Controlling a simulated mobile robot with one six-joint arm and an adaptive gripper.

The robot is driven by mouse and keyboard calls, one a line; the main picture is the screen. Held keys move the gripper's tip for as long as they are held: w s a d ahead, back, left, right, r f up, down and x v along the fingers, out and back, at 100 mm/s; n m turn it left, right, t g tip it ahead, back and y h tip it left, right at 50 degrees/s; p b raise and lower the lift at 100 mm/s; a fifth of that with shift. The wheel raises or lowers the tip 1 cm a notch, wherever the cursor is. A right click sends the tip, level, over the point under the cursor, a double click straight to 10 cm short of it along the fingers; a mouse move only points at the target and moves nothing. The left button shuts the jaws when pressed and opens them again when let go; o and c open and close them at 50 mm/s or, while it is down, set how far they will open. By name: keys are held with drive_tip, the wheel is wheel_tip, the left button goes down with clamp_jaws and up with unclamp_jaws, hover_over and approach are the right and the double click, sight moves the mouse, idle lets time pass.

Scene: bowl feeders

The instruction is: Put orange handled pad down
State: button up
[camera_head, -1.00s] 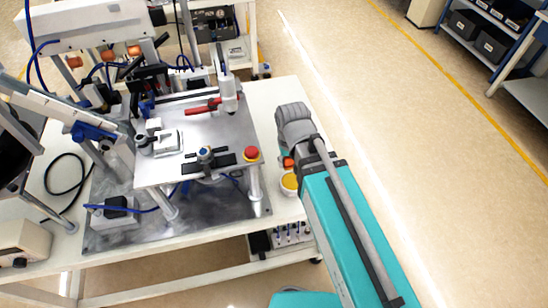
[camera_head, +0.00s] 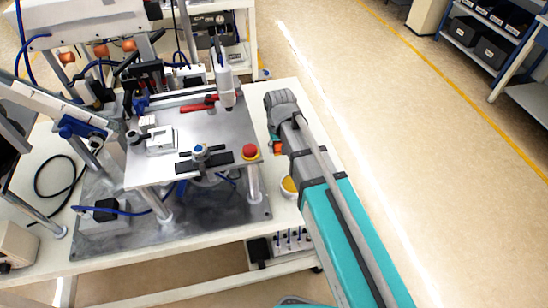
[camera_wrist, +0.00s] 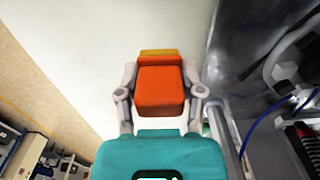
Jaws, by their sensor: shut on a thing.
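The orange handled pad shows in the wrist view as a blocky orange handle (camera_wrist: 160,88) with a thin yellow-orange strip (camera_wrist: 158,53) at its far end. My gripper (camera_wrist: 160,78) is shut on the handle, one finger on each side. White tabletop fills the view beyond the pad; I cannot tell whether the pad touches it. In the head view a small orange part of the pad (camera_head: 275,146) shows at the left of my wrist, over the table's right strip. My fingers are mostly hidden there.
A metal fixture plate (camera_head: 215,140) with a red button (camera_head: 250,152) stands left of my wrist. A round yellow-topped container (camera_head: 289,184) sits near the table's right edge, partly behind my arm. The white table (camera_head: 262,100) has a bare strip on its right side.

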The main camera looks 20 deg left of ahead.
sight(275, 158)
drive_tip(key=shift+w+a+f+b, duration=0.25)
drive_tip(key=shift+w+f+b, duration=0.2)
drive_tip(key=shift+f, duration=0.15)
drive_tip(key=shift+w+a+f+b, duration=0.3)
drive_tip(key=shift+w+f+b, duration=0.05)
drive_tip(key=shift+f+b, duration=0.2)
drive_tip(key=shift+w+a+f+b, duration=0.25)
drive_tip(key=shift+w+f+b, duration=0.15)
drive_tip(key=shift+f, duration=0.2)
drive_tip(key=shift+w+a+f+b, duration=0.3)
drive_tip(key=shift+w+f+b, duration=0.1)
drive_tip(key=shift+f+b, duration=1.6)
drive_tip(key=shift+s+f, duration=0.1)
drive_tip(key=shift+f, duration=0.1)
drive_tip(key=o, duration=1)
drive_tip(key=shift+r, duration=0.1)
drive_tip(key=shift+r, duration=0.1)
wheel_tip(275, 158, up, 12)
drive_tip(key=p, duration=1.2)
